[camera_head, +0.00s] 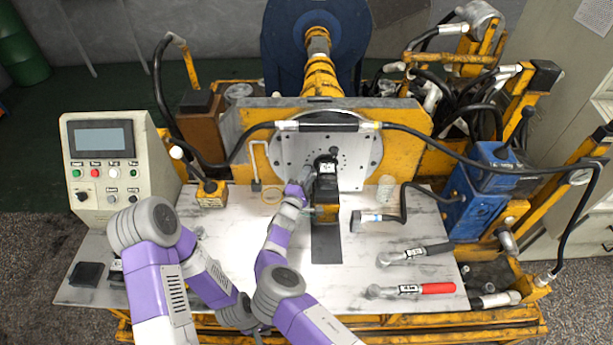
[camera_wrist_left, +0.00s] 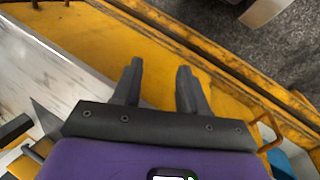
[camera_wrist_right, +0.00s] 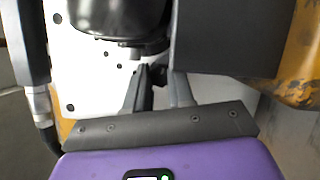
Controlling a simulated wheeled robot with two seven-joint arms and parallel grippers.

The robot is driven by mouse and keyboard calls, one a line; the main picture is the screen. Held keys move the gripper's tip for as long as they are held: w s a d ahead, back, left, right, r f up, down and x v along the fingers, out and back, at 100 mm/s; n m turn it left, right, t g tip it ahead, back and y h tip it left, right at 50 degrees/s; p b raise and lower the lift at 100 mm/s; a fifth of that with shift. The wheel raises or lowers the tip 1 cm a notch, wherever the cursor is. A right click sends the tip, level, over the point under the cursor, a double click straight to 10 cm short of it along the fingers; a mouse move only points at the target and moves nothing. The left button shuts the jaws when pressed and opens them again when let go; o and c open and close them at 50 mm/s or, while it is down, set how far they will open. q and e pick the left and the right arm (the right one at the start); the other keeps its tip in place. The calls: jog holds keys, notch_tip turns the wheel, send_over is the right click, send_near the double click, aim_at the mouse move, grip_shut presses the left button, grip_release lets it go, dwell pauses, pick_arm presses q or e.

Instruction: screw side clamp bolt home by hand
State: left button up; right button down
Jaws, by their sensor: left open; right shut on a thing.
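My right gripper (camera_head: 309,177) reaches to the left side of the black clamp block (camera_head: 327,172), in front of the grey round plate in the head view. In the right wrist view the fingers (camera_wrist_right: 163,82) are shut on a small dark part, the side clamp bolt (camera_wrist_right: 160,72), just left of the large black block (camera_wrist_right: 228,38). The bolt is mostly hidden by the fingers, and how deep it sits cannot be told. My left gripper (camera_wrist_left: 158,82) is open and empty in the left wrist view, over the yellow frame at the table's edge. In the head view its fingers are hidden.
Two torque wrenches, one with a black grip (camera_head: 415,254) and one with a red grip (camera_head: 412,290), lie at the table's right. A hose with a fitting (camera_head: 375,217) lies behind them. A control box (camera_head: 108,165) stands at the left. The table (camera_head: 215,250) is bare at left centre.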

jog(key=m+g+p, duration=0.1)
jog(key=m+p, duration=0.1)
jog(key=m, duration=0.2)
jog(key=shift+y, duration=0.3)
jog(key=c, duration=1)
grip_release()
jog(key=shift+o, duration=0.2)
jog(key=shift+a, duration=0.1)
